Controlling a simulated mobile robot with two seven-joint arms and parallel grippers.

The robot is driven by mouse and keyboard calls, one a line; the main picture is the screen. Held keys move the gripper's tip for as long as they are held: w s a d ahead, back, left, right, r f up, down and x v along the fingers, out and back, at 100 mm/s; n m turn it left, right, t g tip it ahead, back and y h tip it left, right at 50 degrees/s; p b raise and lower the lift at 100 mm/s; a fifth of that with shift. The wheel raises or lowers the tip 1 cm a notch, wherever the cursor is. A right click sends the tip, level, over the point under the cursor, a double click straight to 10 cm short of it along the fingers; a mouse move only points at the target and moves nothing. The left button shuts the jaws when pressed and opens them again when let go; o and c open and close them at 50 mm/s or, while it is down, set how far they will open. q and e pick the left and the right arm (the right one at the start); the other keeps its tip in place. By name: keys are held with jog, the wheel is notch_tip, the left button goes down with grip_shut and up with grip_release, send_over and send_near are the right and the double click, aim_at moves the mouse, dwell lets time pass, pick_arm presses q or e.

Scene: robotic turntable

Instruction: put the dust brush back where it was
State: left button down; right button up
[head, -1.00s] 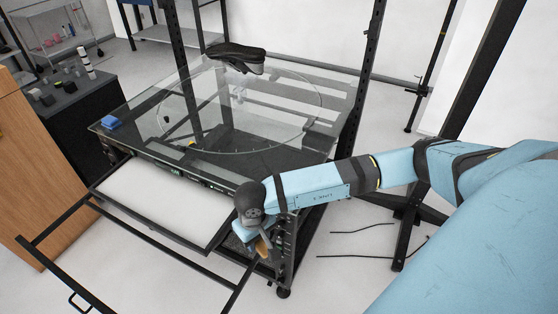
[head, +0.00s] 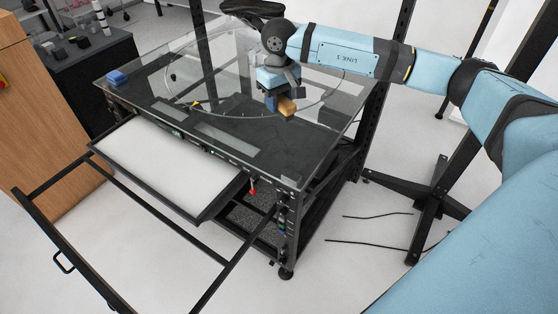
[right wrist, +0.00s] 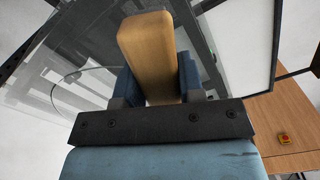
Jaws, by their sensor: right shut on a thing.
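My right gripper (head: 280,104) is shut on the dust brush (head: 288,107), above the glass top near its front right part. Only the tan wooden handle of the brush shows clearly. In the right wrist view the handle (right wrist: 147,50) sticks up between the blue fingers of my right gripper (right wrist: 152,82). The bristles are hidden. I cannot tell how high the brush is above the glass. My left gripper is not in view.
The glass-topped turntable stand (head: 205,120) has a clear round disc and a dark shoe-like object (head: 250,8) at the back. A white tray (head: 165,165) and a black frame (head: 60,240) stick out in front.

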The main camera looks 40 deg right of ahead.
jog(key=p, duration=0.1)
send_over(279, 160)
notch_tip(279, 160, down, 14)
jog(key=shift+r, duration=0.1)
jog(key=shift+f, duration=0.55)
jog(key=shift+f+p, duration=0.3)
jog(key=shift+f, duration=1.6)
jog(key=shift+f+b, duration=0.25)
jog(key=shift+b, duration=0.05)
jog(key=o, duration=0.9)
jog(key=shift+r, duration=0.1)
jog(key=shift+r, duration=0.1)
